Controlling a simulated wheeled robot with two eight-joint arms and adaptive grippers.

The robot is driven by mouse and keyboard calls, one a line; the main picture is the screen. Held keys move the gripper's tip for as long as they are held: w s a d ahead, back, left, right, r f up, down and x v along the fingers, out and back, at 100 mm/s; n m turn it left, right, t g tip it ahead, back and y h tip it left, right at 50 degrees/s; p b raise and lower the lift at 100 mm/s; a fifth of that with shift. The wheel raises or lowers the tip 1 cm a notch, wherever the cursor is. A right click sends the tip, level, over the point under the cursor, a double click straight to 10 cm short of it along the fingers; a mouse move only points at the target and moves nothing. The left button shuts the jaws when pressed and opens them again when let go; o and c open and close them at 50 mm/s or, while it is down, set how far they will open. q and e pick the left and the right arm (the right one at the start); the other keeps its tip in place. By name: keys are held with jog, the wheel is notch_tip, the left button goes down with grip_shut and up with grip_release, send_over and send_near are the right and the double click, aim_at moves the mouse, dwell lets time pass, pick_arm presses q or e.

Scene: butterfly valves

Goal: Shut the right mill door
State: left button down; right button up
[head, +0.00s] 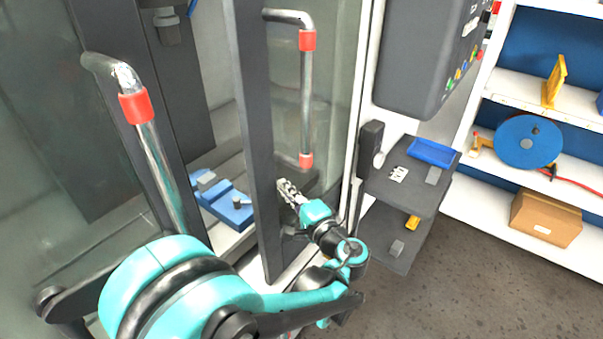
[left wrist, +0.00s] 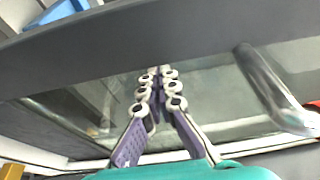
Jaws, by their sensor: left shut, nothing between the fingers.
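The right mill door is a glass pane in a dark frame (head: 257,150), with a metal bar handle (head: 306,100) that has red collars. A gap between it and the left door (head: 110,130) shows the machine's inside, so the right door stands partly open. My left gripper (head: 287,192) is shut and empty, just right of the door's dark edge and below the handle. In the left wrist view its fingers (left wrist: 160,85) are together over the glass, with the dark frame (left wrist: 150,35) across the top and the handle (left wrist: 270,85) at right. Contact is unclear. My right gripper is not in view.
A blue vise (head: 225,203) sits inside the machine. The left door has its own handle (head: 150,140). Right of the doors are a control panel (head: 430,50), a small dark shelf stand (head: 405,185) and a white rack (head: 565,185). Floor is bare at lower right.

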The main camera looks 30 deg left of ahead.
pick_arm(q)
jog(key=s+a+p, duration=0.1)
jog(key=s+p, duration=0.1)
jog(key=s, duration=1.2)
jog(key=shift+s+p, duration=0.3)
jog(key=shift+a+f, duration=0.1)
jog(key=shift+a, duration=0.05)
